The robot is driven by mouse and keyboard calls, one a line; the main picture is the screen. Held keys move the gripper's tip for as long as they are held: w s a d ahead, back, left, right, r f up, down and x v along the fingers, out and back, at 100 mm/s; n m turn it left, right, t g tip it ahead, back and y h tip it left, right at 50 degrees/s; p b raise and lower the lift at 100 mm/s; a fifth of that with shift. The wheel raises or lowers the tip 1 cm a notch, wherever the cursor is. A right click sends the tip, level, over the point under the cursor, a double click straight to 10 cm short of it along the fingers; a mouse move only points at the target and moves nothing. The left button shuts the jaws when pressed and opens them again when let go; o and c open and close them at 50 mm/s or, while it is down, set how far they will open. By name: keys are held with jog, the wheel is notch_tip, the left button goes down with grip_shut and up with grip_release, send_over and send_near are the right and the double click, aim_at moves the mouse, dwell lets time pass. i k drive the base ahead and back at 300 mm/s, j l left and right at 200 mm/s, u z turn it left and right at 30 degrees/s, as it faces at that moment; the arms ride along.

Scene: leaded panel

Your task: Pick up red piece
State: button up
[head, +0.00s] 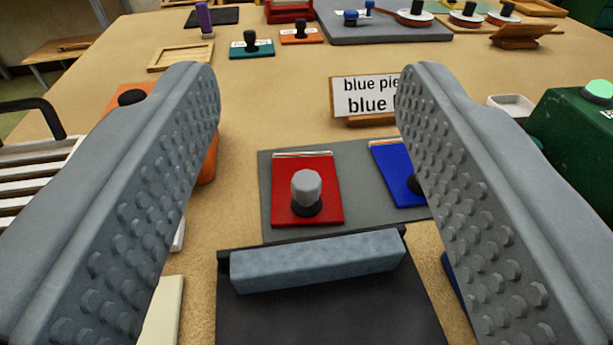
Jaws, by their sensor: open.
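The red piece (328,208) is a flat red square with a silvery strip along its far edge. A grey knob (306,187) on a black base stands up from its middle. It lies on the left part of a grey mat (353,164). My gripper (309,90) is open and empty. Its two studded grey fingers spread wide to the left and right of the red piece in the picture, touching nothing that I can see. A blue piece (390,160) lies on the same mat, partly hidden by the right finger.
A sign (362,97) reading "blue pie…" stands behind the mat. A dark block with a grey-blue bar (318,262) lies in front. A green box (570,150) is at right, a slatted rack (30,185) at left. Teal (251,52) and orange (301,38) knobbed pieces lie farther back.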

aim_at(305, 190)
jog(key=z, duration=1.5)
jog(key=u, duration=1.5)
jog(key=k+j+z, duration=0.3)
jog(key=k+j, duration=0.1)
jog(key=k, duration=0.05)
